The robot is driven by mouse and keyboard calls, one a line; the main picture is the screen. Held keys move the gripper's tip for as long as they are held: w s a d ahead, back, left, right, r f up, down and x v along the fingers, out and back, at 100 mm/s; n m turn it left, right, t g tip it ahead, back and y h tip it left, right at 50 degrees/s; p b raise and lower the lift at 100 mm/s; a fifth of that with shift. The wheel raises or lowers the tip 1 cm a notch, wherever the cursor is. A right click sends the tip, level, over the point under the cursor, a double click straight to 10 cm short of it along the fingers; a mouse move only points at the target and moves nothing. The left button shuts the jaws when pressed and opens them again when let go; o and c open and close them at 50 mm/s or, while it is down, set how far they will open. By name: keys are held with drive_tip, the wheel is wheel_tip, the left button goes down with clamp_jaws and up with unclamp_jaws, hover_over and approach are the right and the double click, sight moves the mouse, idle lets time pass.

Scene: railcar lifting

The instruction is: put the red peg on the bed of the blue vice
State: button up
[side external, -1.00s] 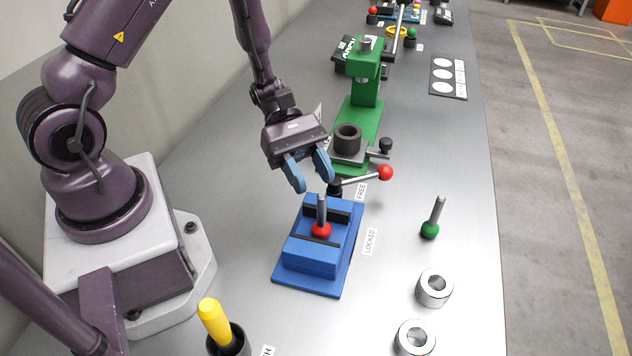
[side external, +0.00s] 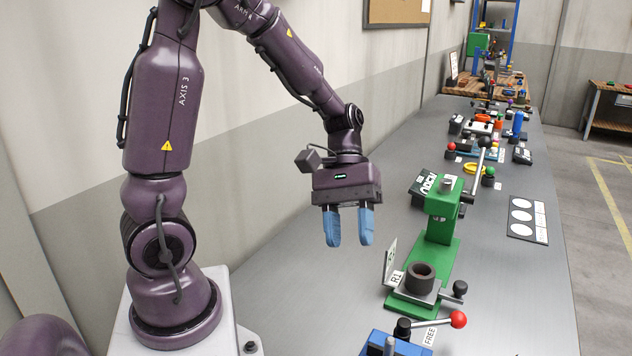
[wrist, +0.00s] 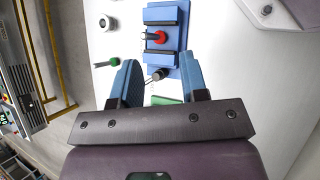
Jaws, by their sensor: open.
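My gripper (side external: 349,240) is open and empty, fingers down, high above the bench and left of the vice. It also shows in the wrist view (wrist: 160,68).
A green press (side external: 437,245) with a dark cup stands behind the vice. The vice lever's red knob (side external: 458,319) lies by the FREE label. Bench left of the press is clear.

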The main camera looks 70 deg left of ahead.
drive_tip(key=s+r+m+t+y, duration=0.6)
drive_tip(key=r+m+t+y, duration=0.1)
drive_tip(key=r+m, duration=0.3)
drive_tip(key=shift+d+r+y, duration=0.15)
drive_tip(key=shift+d+y, duration=0.1)
drive_tip(key=shift+y, duration=0.05)
idle(0.7)
